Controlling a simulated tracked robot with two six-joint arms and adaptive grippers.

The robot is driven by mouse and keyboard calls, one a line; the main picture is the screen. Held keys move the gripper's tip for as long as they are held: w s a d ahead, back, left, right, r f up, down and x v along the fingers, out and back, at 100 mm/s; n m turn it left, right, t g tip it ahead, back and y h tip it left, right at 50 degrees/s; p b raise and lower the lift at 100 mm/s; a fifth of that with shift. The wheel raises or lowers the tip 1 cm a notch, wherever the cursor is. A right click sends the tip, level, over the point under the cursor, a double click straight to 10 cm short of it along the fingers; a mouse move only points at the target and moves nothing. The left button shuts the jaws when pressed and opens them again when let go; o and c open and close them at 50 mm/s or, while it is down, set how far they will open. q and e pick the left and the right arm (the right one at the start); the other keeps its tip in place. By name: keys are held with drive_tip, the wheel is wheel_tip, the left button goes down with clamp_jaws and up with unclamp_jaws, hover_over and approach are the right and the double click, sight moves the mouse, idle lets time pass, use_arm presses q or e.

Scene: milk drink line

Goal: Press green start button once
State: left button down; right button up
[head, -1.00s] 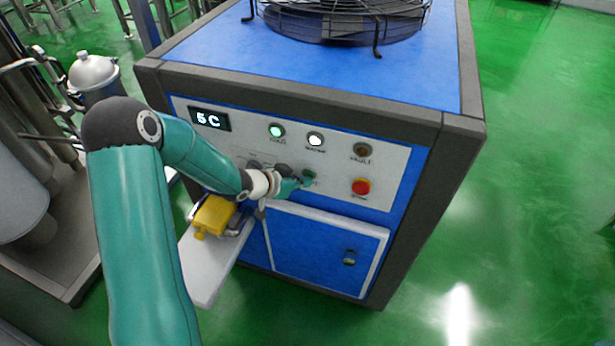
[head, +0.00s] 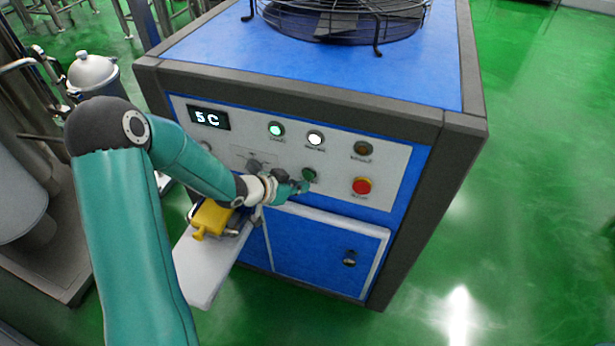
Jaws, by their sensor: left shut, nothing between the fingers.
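The green start button (head: 309,174) sits on the white control panel of a blue cabinet, in the lower row, left of the red button (head: 361,186). My left gripper (head: 300,187) is shut and empty. Its tip is just below and left of the green button; I cannot tell whether it touches it. Two lamps above are lit, one green (head: 276,130) and one white (head: 315,139). The display (head: 209,117) reads 5C. My right gripper is not in view.
A dark rotary switch (head: 255,164) is left of the green button. A yellow object (head: 212,218) rests over a white shelf (head: 199,273) beneath my left forearm. A dark lamp (head: 363,149) sits above the red button. The green floor at right is clear.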

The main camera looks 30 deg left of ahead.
use_arm(q)
drive_tip(key=s, duration=0.2)
drive_tip(key=s+d+b, duration=0.1)
drive_tip(key=s, duration=0.1)
drive_tip(key=shift+s, duration=0.3)
idle(0.6)
